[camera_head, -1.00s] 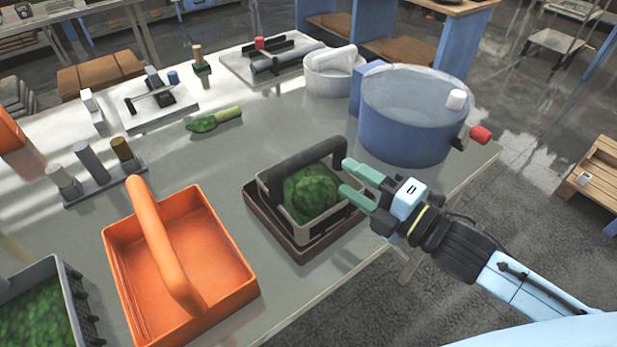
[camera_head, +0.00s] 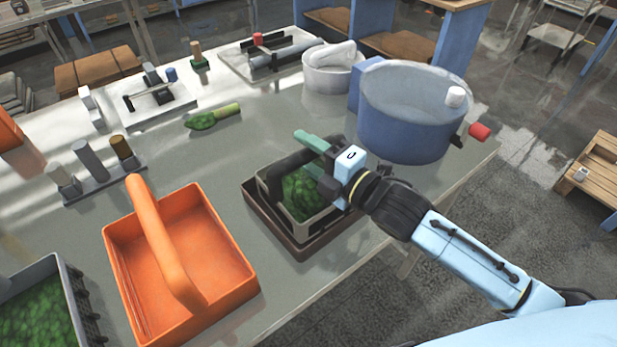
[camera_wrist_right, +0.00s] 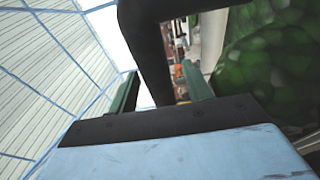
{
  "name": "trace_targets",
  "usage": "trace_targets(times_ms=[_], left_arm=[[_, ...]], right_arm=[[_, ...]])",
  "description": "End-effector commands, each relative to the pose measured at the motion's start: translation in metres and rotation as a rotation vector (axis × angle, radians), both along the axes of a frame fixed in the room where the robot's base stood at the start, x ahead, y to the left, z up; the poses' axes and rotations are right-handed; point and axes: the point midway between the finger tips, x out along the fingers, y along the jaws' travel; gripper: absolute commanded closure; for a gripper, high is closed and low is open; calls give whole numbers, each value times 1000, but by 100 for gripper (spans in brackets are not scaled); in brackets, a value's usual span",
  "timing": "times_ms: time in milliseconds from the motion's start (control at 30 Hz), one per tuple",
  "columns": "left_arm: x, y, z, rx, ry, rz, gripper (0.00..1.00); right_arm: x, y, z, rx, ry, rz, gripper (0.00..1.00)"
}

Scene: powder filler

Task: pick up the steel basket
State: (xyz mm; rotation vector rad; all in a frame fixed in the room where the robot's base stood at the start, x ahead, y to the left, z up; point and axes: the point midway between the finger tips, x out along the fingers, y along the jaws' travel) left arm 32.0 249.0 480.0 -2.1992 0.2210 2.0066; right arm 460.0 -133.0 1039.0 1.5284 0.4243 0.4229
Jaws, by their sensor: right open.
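The steel basket (camera_head: 326,223) is a small grey open box with a black arched handle (camera_head: 272,172) and green leafy contents (camera_head: 298,192). It sits in a brown tray (camera_head: 301,252) on the table. My right gripper (camera_head: 304,152) is over the basket's right side at the handle, with its green fingers apart. In the right wrist view the black handle (camera_wrist_right: 146,40) runs down between the two fingers (camera_wrist_right: 160,90). I cannot tell whether they touch it. The gripper hides part of the handle and basket. My left gripper is out of view.
An orange basket (camera_head: 222,272) stands left of the tray, and a grey crate with green contents (camera_head: 72,290) is at bottom left. A large blue pot (camera_head: 405,135) with a red knob (camera_head: 479,131) stands behind my right gripper. A green-bladed scoop (camera_head: 203,120) lies on the clear middle table.

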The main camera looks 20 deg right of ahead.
Motion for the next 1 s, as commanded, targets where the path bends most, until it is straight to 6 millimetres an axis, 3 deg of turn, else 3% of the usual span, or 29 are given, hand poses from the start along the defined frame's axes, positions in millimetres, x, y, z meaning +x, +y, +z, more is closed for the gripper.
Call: trace_targets(times_ms=[167,567,1000], left_arm=[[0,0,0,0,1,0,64],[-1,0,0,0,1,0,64],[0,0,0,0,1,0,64]], right_arm=[[0,0,0,0,0,0,50],[0,0,0,0,0,0,100],[0,0,0,0,0,0,100]])
